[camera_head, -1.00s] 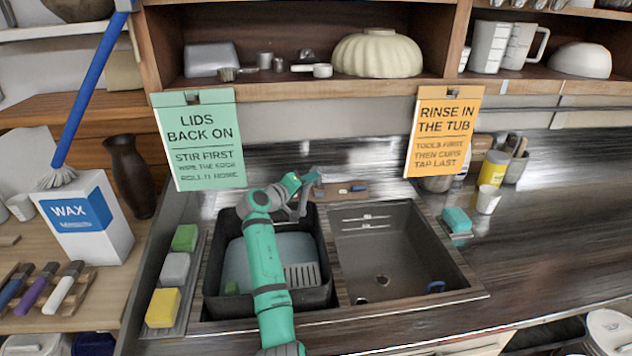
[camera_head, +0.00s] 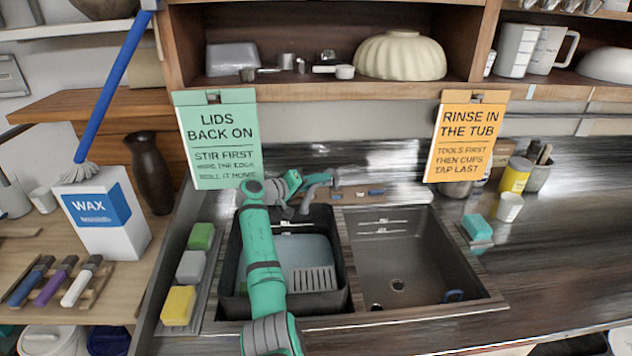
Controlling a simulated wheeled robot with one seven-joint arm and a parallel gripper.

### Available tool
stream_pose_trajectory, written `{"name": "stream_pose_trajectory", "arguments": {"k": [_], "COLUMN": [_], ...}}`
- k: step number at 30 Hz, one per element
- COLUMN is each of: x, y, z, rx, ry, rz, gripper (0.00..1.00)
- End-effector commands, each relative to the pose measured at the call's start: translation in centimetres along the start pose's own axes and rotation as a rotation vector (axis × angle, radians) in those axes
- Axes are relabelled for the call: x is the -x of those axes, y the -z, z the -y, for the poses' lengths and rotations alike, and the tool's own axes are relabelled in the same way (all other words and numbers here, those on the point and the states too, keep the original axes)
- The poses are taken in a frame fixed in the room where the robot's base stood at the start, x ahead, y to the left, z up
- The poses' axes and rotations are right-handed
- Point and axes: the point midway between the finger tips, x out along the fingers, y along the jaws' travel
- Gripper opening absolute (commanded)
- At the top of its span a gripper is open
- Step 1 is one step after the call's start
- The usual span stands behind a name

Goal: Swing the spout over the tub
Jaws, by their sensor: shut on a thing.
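The grey tap spout (camera_head: 318,180) rises behind the sink near the divider and bends left and down. Its outlet appears over the back right part of the black tub (camera_head: 338,300), which sits in the left half of the sink. My gripper (camera_head: 300,188) is at the spout, shut on it. The fingers are small in this view and partly hidden by my green wrist. My green arm crosses over the left part of the tub and hides some of it. The tub holds bluish-grey water and a slotted grey piece (camera_head: 313,280).
The empty right basin (camera_head: 405,260) has a drain and a small blue item. Green, grey and yellow sponges (camera_head: 180,305) lie left of the tub. A wax box (camera_head: 103,215) stands further left. Two hanging signs (camera_head: 218,140) and (camera_head: 467,140) flank the space behind the sink.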

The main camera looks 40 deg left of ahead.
Motion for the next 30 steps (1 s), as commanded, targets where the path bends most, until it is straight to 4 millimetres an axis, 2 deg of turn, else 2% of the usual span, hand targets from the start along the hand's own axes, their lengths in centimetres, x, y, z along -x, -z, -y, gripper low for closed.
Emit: {"name": "stream_pose_trajectory", "arguments": {"k": [5, 6, 8, 20, 23, 30], "x": [0.0, 0.0, 0.0, 0.6, 1.8, 6.2], "y": [-0.3, -0.3, -0.3, 0.0, 0.0, 0.0], "z": [0.4, 0.4, 0.4, 0.2, 0.2, 0.2], "rx": [0.003, 0.004, 0.004, 0.001, 0.002, 0.001], "ry": [0.004, 0.004, 0.003, 0.001, 0.001, 0.002], "rz": [0.004, 0.005, 0.004, 0.000, -0.002, -0.002], "gripper": [0.00, 0.23, 0.37, 0.37, 0.37, 0.37]}}
